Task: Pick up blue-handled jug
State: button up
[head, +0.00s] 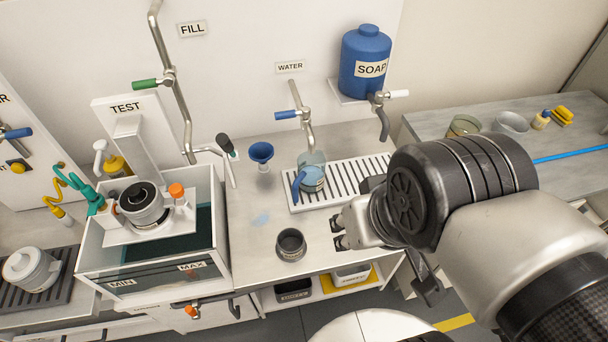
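The blue-handled jug (313,180) is a clear vessel standing upright on the slatted drain grate (345,176), under the water tap (303,115). Its blue handle (298,182) is on its left side, facing toward the front left. My gripper (337,233) is below and to the right of the jug in the picture, above the counter near its front edge. Its two dark fingertips point left and are apart, with nothing between them. It does not touch the jug.
A dark cup (291,245) stands on the counter left of my gripper. A blue funnel (261,152) is left of the jug. A clear tank (155,255) stands further left. The counter between cup and grate is mostly clear.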

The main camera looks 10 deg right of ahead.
aim_at(310, 180)
jog(key=j+z, duration=0.3)
jog(key=j, duration=1.6)
jog(key=z, duration=0.9)
